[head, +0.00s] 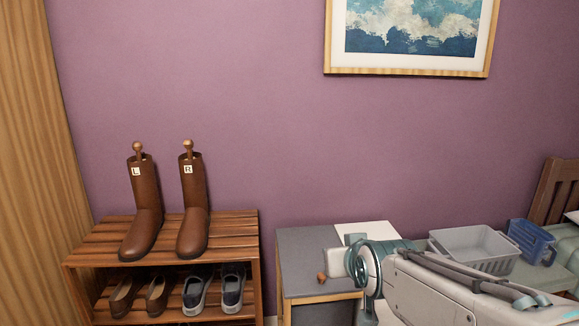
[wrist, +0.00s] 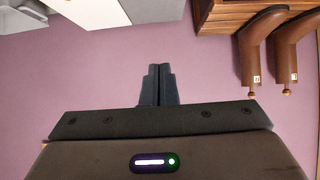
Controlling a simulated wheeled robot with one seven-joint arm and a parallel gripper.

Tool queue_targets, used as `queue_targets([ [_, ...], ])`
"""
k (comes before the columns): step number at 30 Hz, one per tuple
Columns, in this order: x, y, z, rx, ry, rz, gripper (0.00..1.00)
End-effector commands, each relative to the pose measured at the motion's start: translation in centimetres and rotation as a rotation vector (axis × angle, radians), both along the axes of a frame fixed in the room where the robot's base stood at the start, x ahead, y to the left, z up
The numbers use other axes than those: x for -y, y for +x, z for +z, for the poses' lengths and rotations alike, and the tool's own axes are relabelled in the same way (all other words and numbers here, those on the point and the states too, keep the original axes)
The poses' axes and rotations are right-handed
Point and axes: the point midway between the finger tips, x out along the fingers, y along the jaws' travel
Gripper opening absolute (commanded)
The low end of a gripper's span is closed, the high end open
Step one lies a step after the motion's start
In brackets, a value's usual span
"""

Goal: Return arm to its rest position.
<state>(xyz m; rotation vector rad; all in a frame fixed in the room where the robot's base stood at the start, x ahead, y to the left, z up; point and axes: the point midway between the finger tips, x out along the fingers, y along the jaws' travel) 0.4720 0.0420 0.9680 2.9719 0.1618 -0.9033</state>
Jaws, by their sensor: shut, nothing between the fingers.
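My arm (head: 430,290) reaches in from the lower right of the head view, over the small grey-topped table. My gripper's two dark fingers (wrist: 160,70) show in the wrist view, pressed together with nothing between them. The fingers are not clearly visible in the head view. In the wrist view, the fingers point toward the purple wall and touch nothing.
Brown boots marked L (head: 145,210) and R (head: 193,205), each with a wooden knob on top, stand on the wooden rack (head: 230,226). Shoes fill its lower shelf. The grey-topped table (head: 300,250) holds a small brown object (head: 321,277).

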Motion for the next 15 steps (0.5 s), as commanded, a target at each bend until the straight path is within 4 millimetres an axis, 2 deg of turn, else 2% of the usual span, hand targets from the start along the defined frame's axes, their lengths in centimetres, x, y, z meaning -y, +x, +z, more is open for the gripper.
queue_targets([
  [1, 0.2, -0.4, 0.7, -0.020, -0.002, -0.003, 0.00],
  [10, 1.2, -3.6, 1.5, -0.174, -0.011, -0.027, 0.00],
  [15, 2.2, -7.0, 2.8, -0.325, -0.019, -0.051, 0.00],
])
